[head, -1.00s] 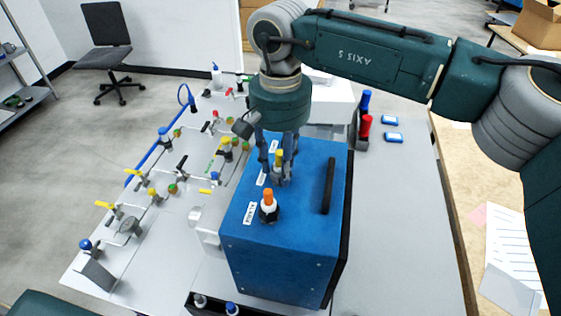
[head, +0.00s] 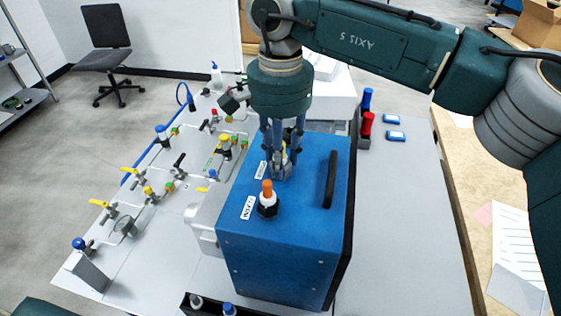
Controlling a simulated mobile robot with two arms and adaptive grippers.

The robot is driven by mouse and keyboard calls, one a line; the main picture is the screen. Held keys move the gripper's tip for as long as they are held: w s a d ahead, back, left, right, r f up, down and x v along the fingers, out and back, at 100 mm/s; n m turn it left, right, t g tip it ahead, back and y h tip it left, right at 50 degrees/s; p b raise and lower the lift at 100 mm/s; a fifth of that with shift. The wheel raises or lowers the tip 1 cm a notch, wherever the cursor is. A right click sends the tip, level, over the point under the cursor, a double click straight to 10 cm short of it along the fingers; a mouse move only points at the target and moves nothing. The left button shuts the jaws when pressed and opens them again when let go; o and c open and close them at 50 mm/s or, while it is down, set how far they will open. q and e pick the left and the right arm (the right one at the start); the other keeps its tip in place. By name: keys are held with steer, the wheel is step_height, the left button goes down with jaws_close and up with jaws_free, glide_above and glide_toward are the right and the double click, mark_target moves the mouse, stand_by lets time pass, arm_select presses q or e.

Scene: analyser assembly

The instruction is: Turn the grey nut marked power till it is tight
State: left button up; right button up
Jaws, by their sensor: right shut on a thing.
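The blue analyser box (head: 285,255) stands on the grey table. My right gripper (head: 281,174) points straight down at the box top, near its back. Its fingers are shut around the grey nut, which they mostly hide. A yellow-topped part (head: 285,150) shows a little between the fingers, above the nut. A small white label (head: 260,170) lies left of the fingers; I cannot read it at this size. My left gripper is not in view.
Nearer on the box stands a black nut (head: 268,210) with an orange-tipped part. A black handle (head: 331,180) is close on the right. Pipework with valves (head: 150,190) fills the table's left.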

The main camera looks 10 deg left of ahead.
steer(key=m+b, duration=0.1)
steer(key=m, duration=0.2)
steer(key=shift+m+b, duration=0.35)
steer(key=shift+m, duration=0.05)
steer(key=m+b, duration=0.1)
steer(key=m, duration=0.2)
steer(key=shift+m, duration=0.3)
steer(key=m+b, duration=0.1)
steer(key=m, duration=0.2)
steer(key=shift+w+m, duration=0.1)
steer(key=shift+m, duration=0.2)
steer(key=m+b, duration=0.1)
steer(key=m, duration=0.3)
steer(key=shift+m+b, duration=0.3)
steer(key=shift+b, duration=0.05)
steer(key=m+b, duration=0.1)
steer(key=m, duration=0.2)
steer(key=shift+r+m, duration=0.1)
steer(key=shift+m, duration=0.2)
steer(key=m+b, duration=0.1)
steer(key=m, duration=0.3)
steer(key=m+b, duration=0.1)
steer(key=m, duration=0.3)
steer(key=shift+m, duration=0.4)
steer(key=shift+r+m+b, duration=0.1)
steer(key=shift+m+b, duration=0.45)
steer(key=shift+m, duration=0.95)
